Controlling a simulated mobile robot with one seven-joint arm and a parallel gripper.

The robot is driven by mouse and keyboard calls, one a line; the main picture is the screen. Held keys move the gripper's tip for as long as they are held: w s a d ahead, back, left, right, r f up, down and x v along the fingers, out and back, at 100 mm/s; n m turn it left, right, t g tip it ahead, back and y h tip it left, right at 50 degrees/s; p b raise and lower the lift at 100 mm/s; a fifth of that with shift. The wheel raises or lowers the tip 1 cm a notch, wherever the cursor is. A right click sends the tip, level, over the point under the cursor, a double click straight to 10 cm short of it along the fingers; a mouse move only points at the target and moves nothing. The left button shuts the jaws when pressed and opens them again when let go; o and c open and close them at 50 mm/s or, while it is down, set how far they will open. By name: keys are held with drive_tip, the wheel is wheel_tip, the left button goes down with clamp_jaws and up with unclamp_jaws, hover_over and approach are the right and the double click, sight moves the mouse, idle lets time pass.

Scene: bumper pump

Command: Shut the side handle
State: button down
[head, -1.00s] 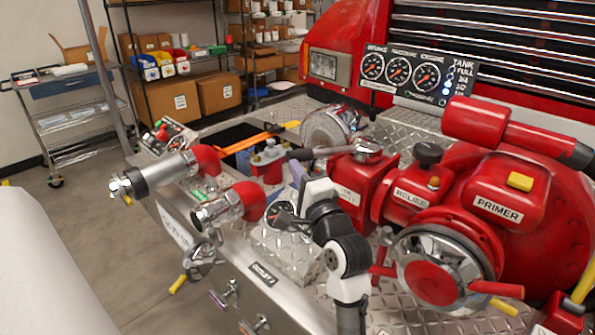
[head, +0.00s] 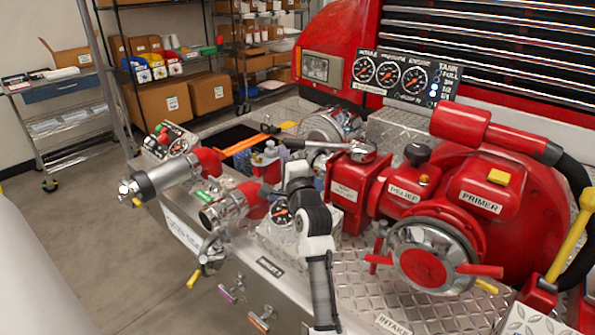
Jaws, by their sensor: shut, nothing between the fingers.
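A small lever with a yellow tip (head: 193,278) hangs from a chrome valve (head: 212,250) on the left side of the bumper. It slants down and to the left, and I cannot tell for certain that it is the side handle. My gripper (head: 274,189) is small in the head view, at the end of my white and black arm, over the pump deck near a round gauge (head: 281,212). It is shut and empty, partly hidden by my wrist. It is up and to the right of the yellow-tipped lever, apart from it.
Two chrome outlets with red elbows (head: 250,195) stick out left. Pull handles (head: 232,290) line the front face. A red pump with a chrome intake cap (head: 430,258) fills the right, beside a large yellow lever (head: 572,235). Open floor (head: 90,240) lies left.

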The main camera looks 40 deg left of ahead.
drive_tip(key=w+a+m+t+h, duration=0.1)
drive_tip(key=w+a+t, duration=0.1)
drive_tip(key=w+a, duration=0.6)
drive_tip(key=shift+w+a+m+h, duration=0.15)
drive_tip(key=shift+w+m+h, duration=0.2)
drive_tip(key=shift+w, duration=1.55)
drive_tip(key=shift+f, duration=0.15)
